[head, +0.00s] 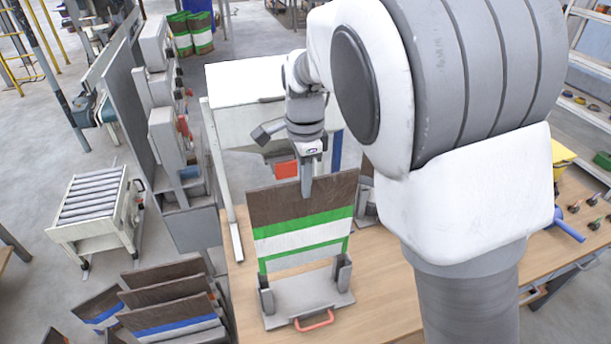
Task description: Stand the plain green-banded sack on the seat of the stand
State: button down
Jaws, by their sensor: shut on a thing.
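A sack (303,229) with a brown top, green bands and pale stripes hangs roughly upright below my gripper (310,182). My gripper is shut on its top edge near the middle. The stand (308,298) sits on the wooden table, with a grey base, grey uprights at left and right and a red handle at the front. The sack's lower part is at the uprights, over the stand. I cannot tell whether its bottom edge touches the seat.
Blue-banded sacks (172,318) lean on the left below the table. More green-banded sacks (190,36) stand far back. A roller conveyor (92,198) is at left. Another brown piece and grey holder (366,208) are partly hidden by my arm. The table (390,285) has bare room right of the stand.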

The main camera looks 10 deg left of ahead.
notch_tip(320, 180, down, 16)
jog(key=b, duration=1)
jog(key=shift+f, duration=0.25)
jog(key=shift+f, duration=0.3)
jog(key=c, duration=0.8)
grip_release()
jog(key=shift+c, duration=0.2)
